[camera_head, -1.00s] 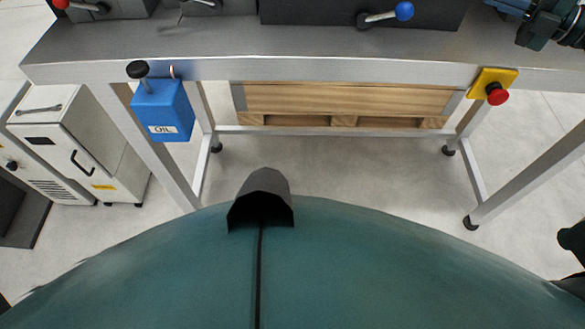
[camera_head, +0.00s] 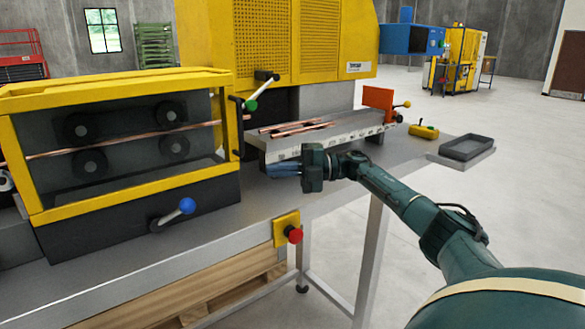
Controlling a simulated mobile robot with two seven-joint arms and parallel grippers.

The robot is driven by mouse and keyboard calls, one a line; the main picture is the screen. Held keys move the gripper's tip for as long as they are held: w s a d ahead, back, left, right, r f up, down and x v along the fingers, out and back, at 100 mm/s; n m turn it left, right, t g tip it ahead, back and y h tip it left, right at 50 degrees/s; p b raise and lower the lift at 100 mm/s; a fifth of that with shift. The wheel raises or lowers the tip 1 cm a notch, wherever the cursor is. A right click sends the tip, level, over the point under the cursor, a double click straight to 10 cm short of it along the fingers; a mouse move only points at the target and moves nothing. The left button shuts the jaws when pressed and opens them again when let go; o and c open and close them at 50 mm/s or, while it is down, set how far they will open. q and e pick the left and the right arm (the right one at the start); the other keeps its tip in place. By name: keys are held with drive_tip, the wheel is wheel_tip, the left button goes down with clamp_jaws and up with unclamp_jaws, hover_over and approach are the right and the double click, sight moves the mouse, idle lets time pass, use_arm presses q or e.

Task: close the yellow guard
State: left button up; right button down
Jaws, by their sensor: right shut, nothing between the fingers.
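A yellow-framed guard with see-through panels (camera_head: 232,120) stands at the left of the bench, around dark rollers (camera_head: 82,131) with a copper tube running between them. Its front panel looks upright; I cannot tell whether it is fully closed. A larger yellow housing with mesh panels (camera_head: 300,45) rises behind it. My right gripper (camera_head: 270,171) is shut and empty, pointing left, in front of the bench's tube rack and to the right of the guard. A gap shows between it and the guard. My left gripper is out of view.
A green-knobbed lever (camera_head: 251,105) sticks out by the guard's right end, and a blue-knobbed lever (camera_head: 187,206) below it. A red stop button (camera_head: 294,235) is on the bench front. Copper tubes (camera_head: 296,127) lie behind my gripper. A grey tray (camera_head: 467,147) is at the right.

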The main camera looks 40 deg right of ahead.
drive_tip(key=d, duration=0.1)
drive_tip(key=d+b, duration=0.1)
drive_tip(key=d, duration=0.1)
drive_tip(key=w+d+b, duration=0.1)
drive_tip(key=d, duration=0.1)
drive_tip(key=shift+r, duration=0.15)
drive_tip(key=shift+s, duration=0.1)
idle(0.3)
